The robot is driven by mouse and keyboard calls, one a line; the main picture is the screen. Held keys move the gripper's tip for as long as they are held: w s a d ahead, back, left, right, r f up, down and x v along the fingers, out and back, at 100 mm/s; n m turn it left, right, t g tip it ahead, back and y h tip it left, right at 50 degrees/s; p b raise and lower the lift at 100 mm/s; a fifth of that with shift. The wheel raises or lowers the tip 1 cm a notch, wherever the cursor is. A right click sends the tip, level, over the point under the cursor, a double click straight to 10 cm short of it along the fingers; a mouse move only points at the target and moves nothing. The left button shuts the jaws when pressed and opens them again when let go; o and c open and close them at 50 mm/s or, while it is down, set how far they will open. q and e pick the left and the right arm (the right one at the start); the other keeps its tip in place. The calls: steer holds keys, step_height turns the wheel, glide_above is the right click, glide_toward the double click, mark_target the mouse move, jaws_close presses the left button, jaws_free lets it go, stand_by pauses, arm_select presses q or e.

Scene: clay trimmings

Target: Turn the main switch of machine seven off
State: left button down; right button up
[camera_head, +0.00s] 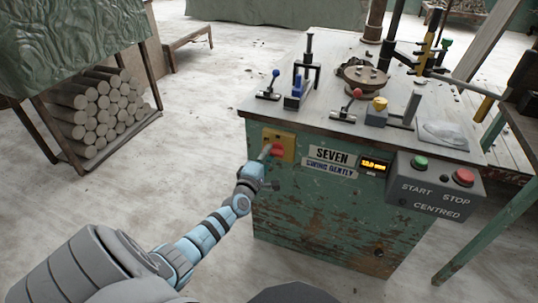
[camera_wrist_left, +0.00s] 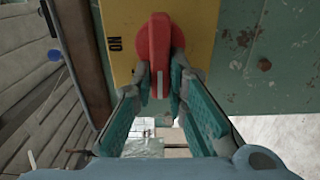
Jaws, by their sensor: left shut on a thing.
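The main switch is a red rotary handle (camera_wrist_left: 160,35) on a yellow plate (camera_wrist_left: 200,22), with the word ON at its left in the left wrist view. A white line on the handle points down in that view. In the head view the red handle (camera_head: 277,151) and yellow plate (camera_head: 288,142) sit at the upper left of the green machine's front (camera_head: 330,215), beside the SEVEN label (camera_head: 332,155). My left gripper (camera_head: 266,152) is at the switch; in the wrist view its fingers (camera_wrist_left: 161,78) are shut on the handle from both sides. My right gripper is not in view.
A grey box (camera_head: 435,188) with green START and red STOP buttons hangs at the machine's right front. A lit display (camera_head: 374,165) is beside it. Levers and fittings stand on the machine's top (camera_head: 330,75). A rack of clay rolls (camera_head: 100,110) stands left; floor between is clear.

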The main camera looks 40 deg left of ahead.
arm_select(q)
steer(key=shift+w+r, duration=0.1)
steer(key=shift+r, duration=0.1)
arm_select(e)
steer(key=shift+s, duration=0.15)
arm_select(q)
steer(key=c, duration=1.8)
jaws_free()
steer(key=shift+o, duration=1)
steer(key=shift+w+d+f, duration=0.1)
steer(key=shift+f, duration=0.05)
steer(key=v, duration=1.2)
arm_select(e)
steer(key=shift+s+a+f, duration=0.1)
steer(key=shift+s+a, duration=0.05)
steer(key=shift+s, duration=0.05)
